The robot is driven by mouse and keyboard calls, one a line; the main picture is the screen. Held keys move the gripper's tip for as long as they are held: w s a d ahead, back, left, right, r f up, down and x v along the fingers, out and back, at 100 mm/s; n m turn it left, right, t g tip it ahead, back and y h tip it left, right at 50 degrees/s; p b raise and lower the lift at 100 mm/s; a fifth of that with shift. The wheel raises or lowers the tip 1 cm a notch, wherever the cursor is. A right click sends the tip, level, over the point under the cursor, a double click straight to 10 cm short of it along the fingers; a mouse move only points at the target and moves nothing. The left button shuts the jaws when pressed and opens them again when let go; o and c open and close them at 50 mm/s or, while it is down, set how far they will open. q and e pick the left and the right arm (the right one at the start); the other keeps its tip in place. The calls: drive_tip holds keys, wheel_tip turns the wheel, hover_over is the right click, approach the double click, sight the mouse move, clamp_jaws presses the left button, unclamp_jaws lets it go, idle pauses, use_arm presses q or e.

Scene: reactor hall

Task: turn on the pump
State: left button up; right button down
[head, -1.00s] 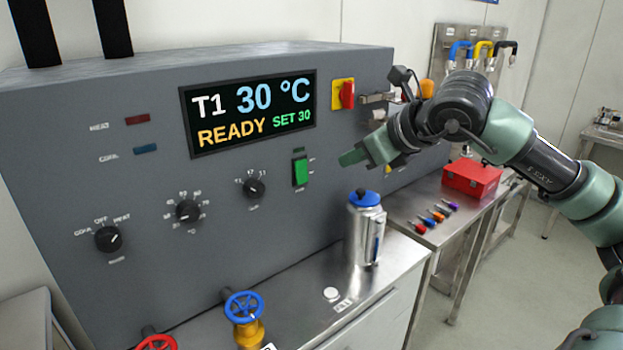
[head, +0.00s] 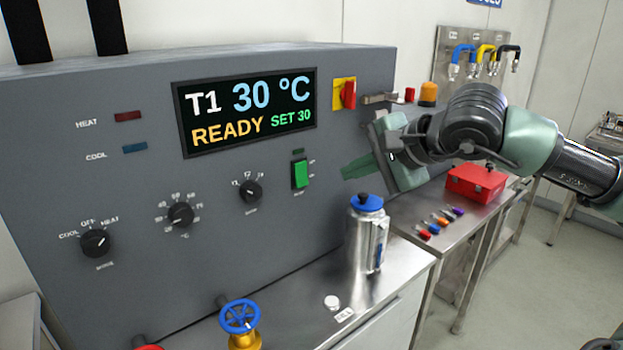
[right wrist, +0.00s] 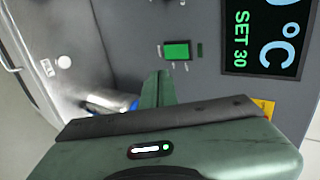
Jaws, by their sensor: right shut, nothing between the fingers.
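The pump switch (head: 300,173) is a green rocker on the grey panel (head: 60,190), below the display's right end, with a small dark indicator above it. It also shows in the right wrist view (right wrist: 176,51). My right gripper (head: 345,172) is shut and empty. Its green fingertips point at the panel, a short way right of the switch; in the head view there is a gap between them. In the right wrist view the fingertips (right wrist: 160,74) lie just below the switch. I cannot tell whether they touch the panel. My left gripper is not in view.
A steel flask with a blue lid (head: 367,235) stands on the steel bench below the gripper. A red-and-yellow rotary switch (head: 346,93) is above. The display (head: 248,110) reads T1 30 °C, READY, SET 30. A blue valve wheel (head: 240,316) sits in front.

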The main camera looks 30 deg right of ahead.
drive_tip(key=p, duration=0.8)
approach(303, 180)
drive_tip(key=x, duration=0.5)
drive_tip(key=shift+a+f, duration=0.1)
drive_tip(key=shift+f, duration=0.25)
drive_tip(key=shift+w+f, duration=0.25)
drive_tip(key=shift+w, duration=0.3)
drive_tip(key=f+b, duration=0.1)
drive_tip(key=b, duration=0.3)
drive_tip(key=shift+w+t, duration=0.1)
drive_tip(key=shift+t, duration=0.2)
drive_tip(key=shift+r+p, duration=0.45)
drive_tip(key=shift+p, duration=0.3)
drive_tip(key=shift+r, duration=0.15)
